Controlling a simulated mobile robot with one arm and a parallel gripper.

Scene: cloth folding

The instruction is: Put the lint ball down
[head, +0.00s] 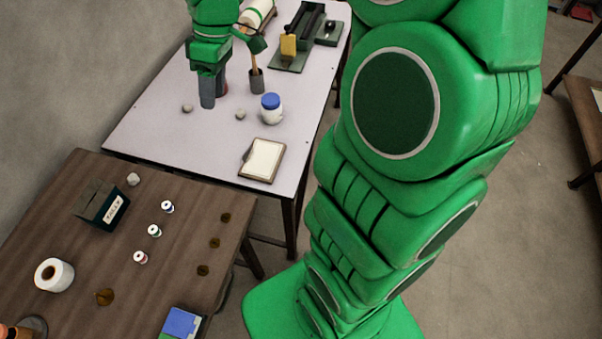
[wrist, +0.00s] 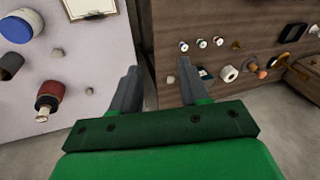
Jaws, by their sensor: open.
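Several small grey lint balls are in view. In the head view one lint ball (head: 187,108) and another lint ball (head: 240,115) rest on the white table (head: 150,135). A third pale ball (head: 133,179) rests on the brown table (head: 60,215) beside the box. My gripper (head: 214,98) is over the white table, pointing down, fingers apart. In the wrist view my gripper (wrist: 158,68) is open, with nothing held between the fingers. Two balls (wrist: 57,53) (wrist: 89,91) lie left of the fingers, and one ball (wrist: 171,79) shows beyond the gap, on the brown table.
A blue-lidded jar (head: 271,108), a cup with a brush (head: 256,80) and a clipboard (head: 262,160) stand or lie near my gripper. A dark red bottle (wrist: 48,98) is close by. The brown table holds a TALLY box (head: 100,205), thread spools (head: 154,230) and a white roll (head: 54,274).

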